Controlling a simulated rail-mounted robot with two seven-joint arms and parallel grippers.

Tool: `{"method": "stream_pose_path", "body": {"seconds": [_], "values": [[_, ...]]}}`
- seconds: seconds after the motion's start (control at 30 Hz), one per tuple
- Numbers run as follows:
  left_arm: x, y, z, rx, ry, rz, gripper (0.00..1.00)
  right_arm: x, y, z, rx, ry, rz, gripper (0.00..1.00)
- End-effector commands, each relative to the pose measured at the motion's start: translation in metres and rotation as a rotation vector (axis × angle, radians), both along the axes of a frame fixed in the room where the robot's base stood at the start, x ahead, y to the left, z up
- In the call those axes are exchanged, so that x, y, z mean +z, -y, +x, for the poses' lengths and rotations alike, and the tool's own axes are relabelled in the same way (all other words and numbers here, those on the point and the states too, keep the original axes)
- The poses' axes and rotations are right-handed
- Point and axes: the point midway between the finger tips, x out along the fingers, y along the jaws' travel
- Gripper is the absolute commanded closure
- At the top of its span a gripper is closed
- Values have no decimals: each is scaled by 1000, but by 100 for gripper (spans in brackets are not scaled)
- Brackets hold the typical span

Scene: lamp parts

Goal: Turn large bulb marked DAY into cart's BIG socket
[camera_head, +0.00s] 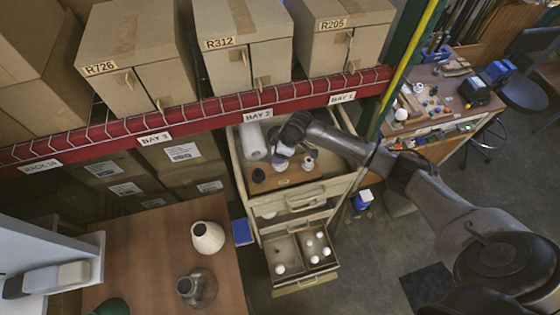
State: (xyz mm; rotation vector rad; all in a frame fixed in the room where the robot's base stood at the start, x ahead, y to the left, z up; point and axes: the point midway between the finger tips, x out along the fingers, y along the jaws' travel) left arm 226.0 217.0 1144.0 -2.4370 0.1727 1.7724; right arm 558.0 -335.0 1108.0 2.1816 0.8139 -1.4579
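The cart (348,184) stands mid-view, with a brown board (285,181) on its top. A dark round socket (259,175) sits at the board's left, and a small pale-topped fitting (308,163) sits at its right. My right arm reaches in from the right, and my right gripper (281,157) points down over the board between these two. A pale piece shows beneath the gripper; it is too small to tell whether it is a bulb or is held. No DAY or BIG marking is legible. My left gripper is not in view.
An open lower drawer (276,288) holds several small white bulbs. A white roll (253,141) lies on the cart's back left. A wooden table (150,243) at left bears a cream shade (208,237) and a grey vessel (197,288). A red shelf beam (205,116) crosses behind the cart.

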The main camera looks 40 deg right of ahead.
Motion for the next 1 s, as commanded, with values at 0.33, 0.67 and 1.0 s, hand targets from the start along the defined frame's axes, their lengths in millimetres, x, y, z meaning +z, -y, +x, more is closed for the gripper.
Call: {"method": "stream_pose_path", "body": {"seconds": [0.33,0.67,1.0], "values": [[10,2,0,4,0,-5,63,-1,0,-1,-62,-3,1,59],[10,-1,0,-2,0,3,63,-1,0,0,-64,-2,0,59],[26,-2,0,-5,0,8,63,1,1,0,-157,-3,0,59]]}}
